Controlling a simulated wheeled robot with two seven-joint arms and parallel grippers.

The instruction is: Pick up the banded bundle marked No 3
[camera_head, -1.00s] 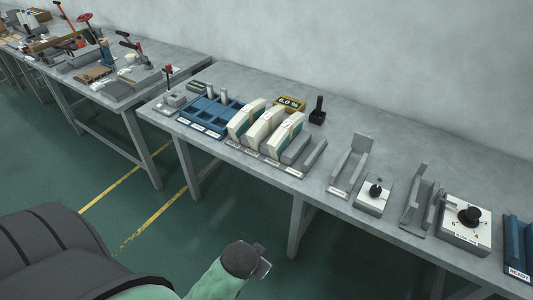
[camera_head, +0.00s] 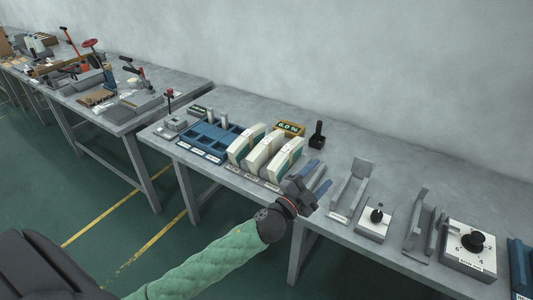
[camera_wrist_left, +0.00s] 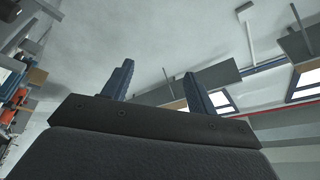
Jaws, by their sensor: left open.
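Three white banded bundles with green ends stand side by side in a grey rack on the bench: the left one (camera_head: 245,145), the middle one (camera_head: 264,150) and the right one (camera_head: 284,160). Small labels sit in front of them, too small to read here. My left gripper (camera_head: 318,174) is open and empty, just right of the right bundle, in front of the rack's right end, which it partly hides. In the left wrist view my two fingers (camera_wrist_left: 156,82) stand apart with only wall and ceiling between them. My right gripper is not in view.
Right of my gripper stand a grey holder (camera_head: 352,190), a small box with a black knob (camera_head: 375,222) and a dial box (camera_head: 470,246). A black stamp-like tool (camera_head: 317,134) stands behind.

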